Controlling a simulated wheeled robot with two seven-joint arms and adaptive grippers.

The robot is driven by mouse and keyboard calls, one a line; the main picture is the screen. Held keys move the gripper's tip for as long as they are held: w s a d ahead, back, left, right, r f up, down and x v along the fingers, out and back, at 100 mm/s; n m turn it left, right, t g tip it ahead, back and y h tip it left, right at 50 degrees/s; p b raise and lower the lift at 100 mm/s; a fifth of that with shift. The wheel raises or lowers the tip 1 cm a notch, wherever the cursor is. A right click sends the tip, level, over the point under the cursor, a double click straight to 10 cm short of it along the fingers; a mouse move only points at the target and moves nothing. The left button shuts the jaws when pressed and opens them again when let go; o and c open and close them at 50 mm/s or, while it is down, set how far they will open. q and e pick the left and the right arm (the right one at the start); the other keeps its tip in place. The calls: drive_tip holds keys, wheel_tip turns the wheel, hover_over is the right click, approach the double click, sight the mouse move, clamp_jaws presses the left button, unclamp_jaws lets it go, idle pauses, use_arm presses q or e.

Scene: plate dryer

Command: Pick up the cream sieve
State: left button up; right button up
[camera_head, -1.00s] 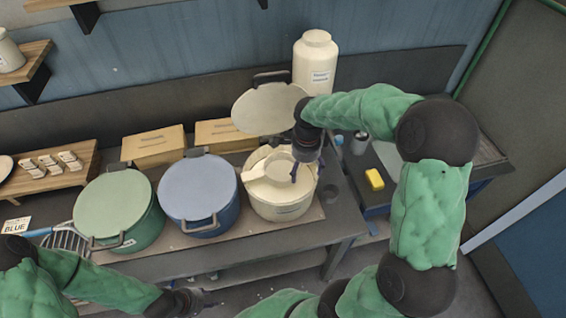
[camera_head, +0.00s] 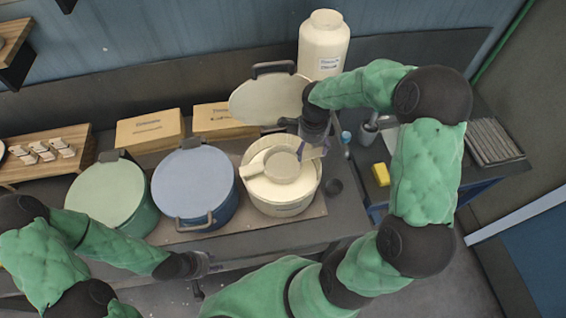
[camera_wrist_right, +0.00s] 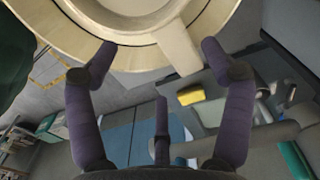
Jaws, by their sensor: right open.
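The cream sieve (camera_head: 284,166) rests in the open cream pot (camera_head: 283,208), which holds pale contents. It also shows at the top of the right wrist view (camera_wrist_right: 125,12), with a pale tab (camera_wrist_right: 182,50) reaching between my fingertips. My right gripper (camera_head: 314,152) is at the right side of the sieve, over the pot's rim. Its fingers stand apart in the right wrist view (camera_wrist_right: 158,46), with nothing gripped. My left gripper (camera_head: 198,265) is low in front of the table, away from the sieve; its fingers are too small to read.
The cream pot's raised lid (camera_head: 270,102) stands behind it. A blue-lidded pot (camera_head: 194,182) and a green-lidded pot (camera_head: 112,195) stand to the left. A white jar (camera_head: 323,45) stands behind. A yellow sponge (camera_head: 381,175) lies to the right.

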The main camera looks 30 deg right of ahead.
sight(306, 158)
drive_tip(key=shift+w+a+f, duration=0.1)
drive_tip(key=shift+w+f, duration=0.05)
drive_tip(key=shift+f, duration=0.75)
drive_tip(key=shift+w+a+f, duration=0.1)
drive_tip(key=shift+w+f, duration=0.05)
drive_tip(key=shift+f, duration=0.7)
drive_tip(key=shift+w+f, duration=0.15)
drive_tip(key=shift+f, duration=0.75)
drive_tip(key=shift+s+a, duration=0.1)
clamp_jaws()
